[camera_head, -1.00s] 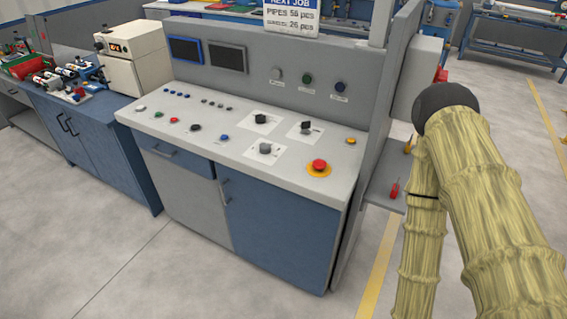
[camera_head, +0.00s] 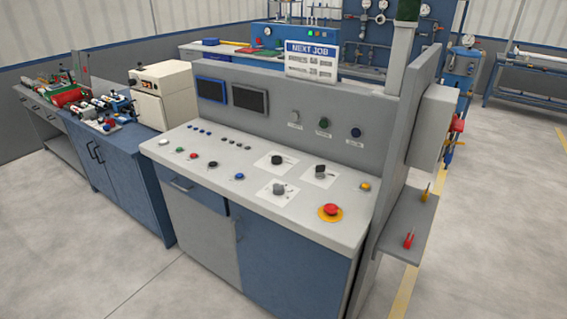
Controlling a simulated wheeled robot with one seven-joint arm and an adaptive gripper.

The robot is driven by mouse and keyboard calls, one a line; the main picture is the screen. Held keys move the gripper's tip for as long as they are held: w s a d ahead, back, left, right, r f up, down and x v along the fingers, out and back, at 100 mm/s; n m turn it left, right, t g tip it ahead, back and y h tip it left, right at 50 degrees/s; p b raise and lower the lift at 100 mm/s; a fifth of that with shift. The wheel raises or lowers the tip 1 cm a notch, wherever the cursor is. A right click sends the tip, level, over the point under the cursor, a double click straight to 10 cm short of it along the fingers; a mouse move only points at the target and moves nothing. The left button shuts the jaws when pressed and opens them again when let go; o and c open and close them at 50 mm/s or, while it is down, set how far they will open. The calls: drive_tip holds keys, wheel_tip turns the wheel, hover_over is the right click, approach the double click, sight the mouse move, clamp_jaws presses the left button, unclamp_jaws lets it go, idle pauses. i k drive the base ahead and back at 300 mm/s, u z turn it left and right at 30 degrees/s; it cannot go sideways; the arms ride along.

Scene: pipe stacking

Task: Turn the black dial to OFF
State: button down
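The control console (camera_head: 215,170) stands in the middle of the head view. Three rotary dials on white label plates sit on its sloping top. Two are black: one at the back (camera_head: 277,160) and one at the right (camera_head: 320,169). The third, nearer the front, is grey (camera_head: 278,189). The labels around them are too small to read, so I cannot tell which position is OFF or where each dial points. My gripper is not in view.
A red emergency button (camera_head: 331,210) on a yellow base is near the dials. Several small buttons line the top's left. A side shelf (camera_head: 408,235) with red and yellow-handled items juts out at right. A blue workbench (camera_head: 120,165) stands at left. Floor in front is clear.

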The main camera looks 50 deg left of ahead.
sight(276, 159)
drive_tip(key=i, duration=5.65)
drive_tip(key=u, duration=4.4)
drive_tip(key=i, duration=1)
drive_tip(key=u, duration=0.05)
